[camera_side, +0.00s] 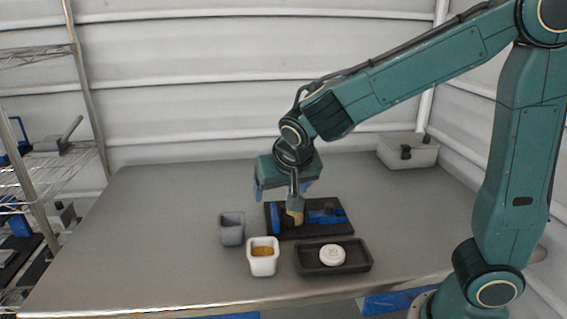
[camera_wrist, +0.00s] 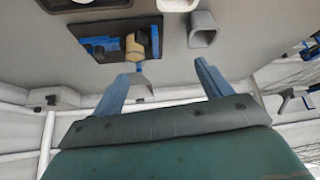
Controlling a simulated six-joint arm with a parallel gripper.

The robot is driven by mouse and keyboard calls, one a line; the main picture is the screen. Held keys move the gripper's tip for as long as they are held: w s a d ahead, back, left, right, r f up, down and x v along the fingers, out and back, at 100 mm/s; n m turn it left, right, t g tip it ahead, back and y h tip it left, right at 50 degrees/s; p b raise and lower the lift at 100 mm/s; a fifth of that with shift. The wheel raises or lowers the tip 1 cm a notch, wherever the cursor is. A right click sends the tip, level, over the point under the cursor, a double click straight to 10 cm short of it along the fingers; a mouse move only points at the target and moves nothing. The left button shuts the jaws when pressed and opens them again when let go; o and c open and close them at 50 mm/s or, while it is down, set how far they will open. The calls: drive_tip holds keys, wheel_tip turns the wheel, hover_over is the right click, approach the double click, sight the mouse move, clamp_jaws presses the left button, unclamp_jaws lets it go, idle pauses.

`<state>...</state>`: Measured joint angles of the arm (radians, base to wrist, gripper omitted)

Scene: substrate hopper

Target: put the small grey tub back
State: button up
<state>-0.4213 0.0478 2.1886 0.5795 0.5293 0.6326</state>
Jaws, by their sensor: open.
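The small grey tub (camera_side: 232,229) stands upright on the table, left of the black board. It also shows at the top of the wrist view (camera_wrist: 203,29), where it looks empty. My gripper (camera_side: 281,192) is above the back left of the board, with its fingers apart. In the wrist view my gripper (camera_wrist: 160,78) has nothing between its fingertips. The tub is apart from the fingers. A white tub (camera_side: 263,269) with brown, grainy contents stands in front and to the right of the grey tub.
The black board (camera_side: 340,230) carries blue parts and a tan piece (camera_side: 295,216) close below my gripper. A dark tray (camera_side: 304,268) holds a white round lid-like thing (camera_side: 333,254). A grey box (camera_side: 408,152) stands at the back right. The table's left side (camera_side: 130,240) is clear.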

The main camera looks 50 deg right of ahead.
drive_tip(key=s+d+r+n+y, duration=0.1)
drive_tip(key=s+r+n+y, duration=0.1)
drive_tip(key=s, duration=0.8)
drive_tip(key=s+d+r+n+y, duration=0.1)
drive_tip(key=s+r+n+y, duration=0.1)
drive_tip(key=s+n, duration=0.3)
drive_tip(key=s+r, duration=0.1)
drive_tip(key=s, duration=0.3)
drive_tip(key=shift+s+d, duration=0.4)
drive_tip(key=shift+r, duration=0.1)
